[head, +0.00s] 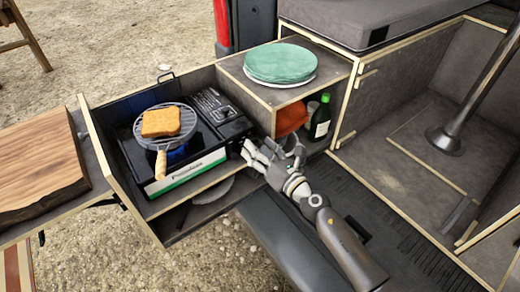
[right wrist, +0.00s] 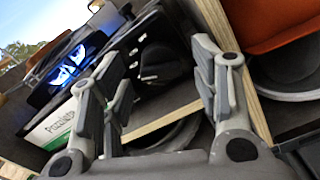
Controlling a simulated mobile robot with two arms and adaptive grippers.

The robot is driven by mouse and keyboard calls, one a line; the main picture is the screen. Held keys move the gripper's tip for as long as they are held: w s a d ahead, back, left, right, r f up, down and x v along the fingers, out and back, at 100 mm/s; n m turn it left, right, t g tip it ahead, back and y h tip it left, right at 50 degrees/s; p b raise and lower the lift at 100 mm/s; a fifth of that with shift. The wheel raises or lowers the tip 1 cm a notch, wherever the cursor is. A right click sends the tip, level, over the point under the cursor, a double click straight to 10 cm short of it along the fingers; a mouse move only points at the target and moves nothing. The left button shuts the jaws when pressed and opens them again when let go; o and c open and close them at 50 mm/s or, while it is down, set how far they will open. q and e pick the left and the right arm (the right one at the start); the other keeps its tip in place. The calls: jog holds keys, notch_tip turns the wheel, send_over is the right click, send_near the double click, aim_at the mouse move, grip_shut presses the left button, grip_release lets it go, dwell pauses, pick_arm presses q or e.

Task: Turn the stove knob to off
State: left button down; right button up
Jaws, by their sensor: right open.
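The portable stove (head: 215,135) sits in the pulled-out drawer, black with a white and green front panel. A blue flame (right wrist: 68,68) burns on it in the right wrist view. The stove knob (right wrist: 155,62) looks dark and round on the stove's front, in the gap between my right fingers in that view; in the head view my gripper seems to cover it. My right gripper (head: 268,153) is open at the stove's right front corner. Its fingers also show in the right wrist view (right wrist: 158,80), and I cannot tell whether they touch the knob. My left gripper is out of view.
A grill pan (head: 158,147) with toast (head: 161,122) sits over the burner, its wooden handle pointing forward. A cabinet (head: 255,92) with green plates (head: 283,62) on top stands right of the stove; an orange item (head: 291,118) and green bottle (head: 320,119) are inside. A wooden board (head: 40,165) lies left.

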jog(key=c, duration=1)
jog(key=shift+m, duration=0.3)
jog(key=m+p, duration=0.1)
jog(key=m, duration=0.1)
jog(key=shift+m, duration=0.3)
jog(key=m+p, duration=0.1)
jog(key=m, duration=0.2)
jog(key=shift+d+m, duration=0.1)
jog(key=shift+m, duration=0.2)
jog(key=m+p, duration=0.1)
jog(key=m, duration=0.5)
jog(key=shift+f+p, duration=0.15)
jog(key=shift+p, duration=0.25)
jog(key=shift+m, duration=0.3)
